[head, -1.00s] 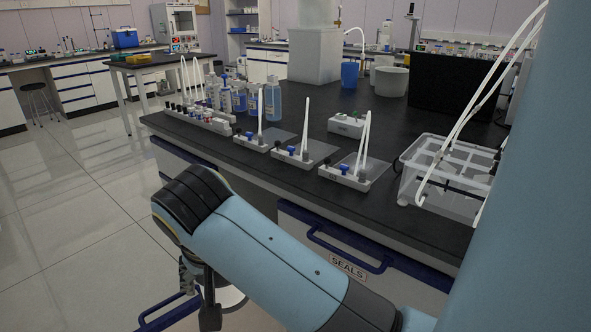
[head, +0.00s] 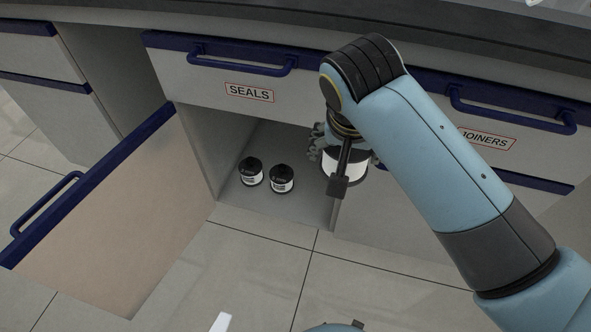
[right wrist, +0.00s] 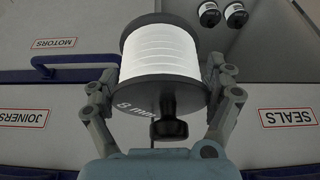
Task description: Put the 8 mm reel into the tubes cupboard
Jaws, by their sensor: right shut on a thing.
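My right gripper (head: 343,158) is shut on the 8 mm reel (right wrist: 162,55), a white spool with dark flanges; "8 mm" shows on the near flange in the right wrist view. In the head view the reel (head: 347,168) is partly behind my gripper, in front of the right side of an open cupboard (head: 230,190). The cupboard lies under the drawer marked SEALS; no label for it is readable. Its door (head: 100,220) stands open to the left. Two small dark reels with white labels (head: 251,172) (head: 282,180) stand upright on its floor. My left gripper is not in view.
The SEALS drawer (head: 215,80) and the JOINERS drawer (head: 510,120) are shut above. A MOTORS label (right wrist: 55,43) shows in the right wrist view. The cupboard floor has free room around the two small reels. Tiled floor (head: 255,275) lies in front.

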